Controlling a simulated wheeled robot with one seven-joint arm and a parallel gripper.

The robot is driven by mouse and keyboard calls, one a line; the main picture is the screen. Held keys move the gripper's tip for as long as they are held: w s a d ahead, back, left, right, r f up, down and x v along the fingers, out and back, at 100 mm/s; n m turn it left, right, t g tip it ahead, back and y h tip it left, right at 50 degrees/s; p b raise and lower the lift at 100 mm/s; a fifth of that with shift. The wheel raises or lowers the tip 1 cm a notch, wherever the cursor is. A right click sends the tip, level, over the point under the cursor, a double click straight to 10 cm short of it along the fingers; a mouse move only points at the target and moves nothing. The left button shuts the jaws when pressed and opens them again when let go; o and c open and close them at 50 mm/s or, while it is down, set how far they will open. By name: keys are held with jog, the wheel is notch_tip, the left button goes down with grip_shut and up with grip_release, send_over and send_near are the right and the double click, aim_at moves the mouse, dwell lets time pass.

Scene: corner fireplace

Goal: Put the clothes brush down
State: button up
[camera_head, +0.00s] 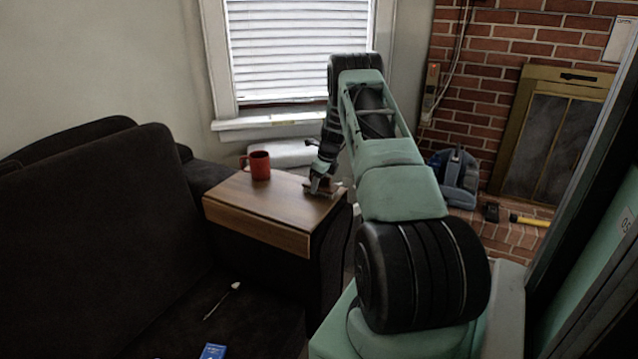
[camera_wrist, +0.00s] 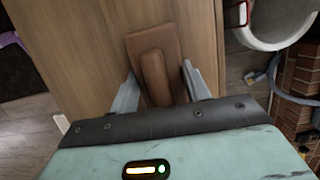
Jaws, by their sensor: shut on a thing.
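The clothes brush (camera_wrist: 153,60) is brown with a rounded handle along its back. In the wrist view it lies between the two fingers of my gripper (camera_wrist: 160,88), which is shut on it. The brush is over the wooden tray top (camera_wrist: 85,50) on the sofa arm; I cannot tell if it touches the wood. In the head view my gripper (camera_head: 318,188) is low at the right end of the wooden top (camera_head: 245,200), and the brush (camera_head: 335,188) is partly hidden by it.
A red mug (camera_head: 260,165) stands at the back left of the wooden top, with bare wood in front of it. The dark sofa (camera_head: 100,220) is at left, with a white-tipped stick (camera_head: 222,300) and a blue box (camera_head: 213,351) on its seat. A brick fireplace is at right.

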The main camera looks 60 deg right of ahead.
jog(key=o, duration=1.1)
jog(key=shift+f, duration=0.1)
jog(key=p+v, duration=0.1)
jog(key=v, duration=1.1)
